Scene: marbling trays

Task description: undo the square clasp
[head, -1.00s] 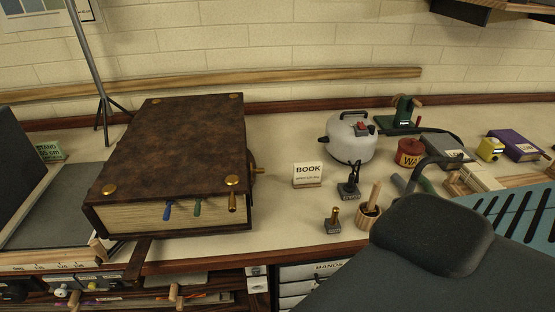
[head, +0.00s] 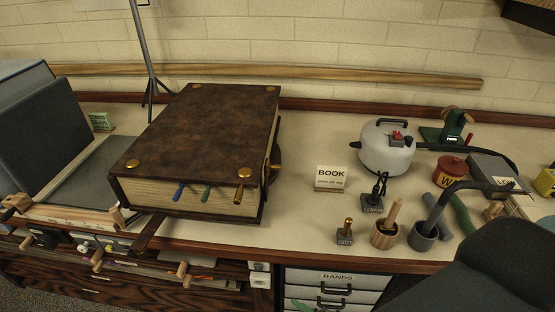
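A thick brown leather-covered book (head: 200,125) with brass corner studs lies closed on the bench, left of centre. A brass clasp piece (head: 243,188) stands at the right end of its front page edge. Another brass fitting (head: 275,167) shows at its right side, seen edge-on. I cannot tell from here which is the square clasp or whether either is fastened. A blue tab (head: 179,192) and a green tab (head: 206,194) hang from the front pages. Neither of my grippers is in view.
A BOOK sign (head: 331,178) stands right of the book, with bare bench between. A grey kettle-like pot (head: 386,150), a small brass-handled stamp (head: 345,234) and a wooden cup (head: 385,234) stand further right. A dark shape hides the lower right. Wooden handles jut out below left.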

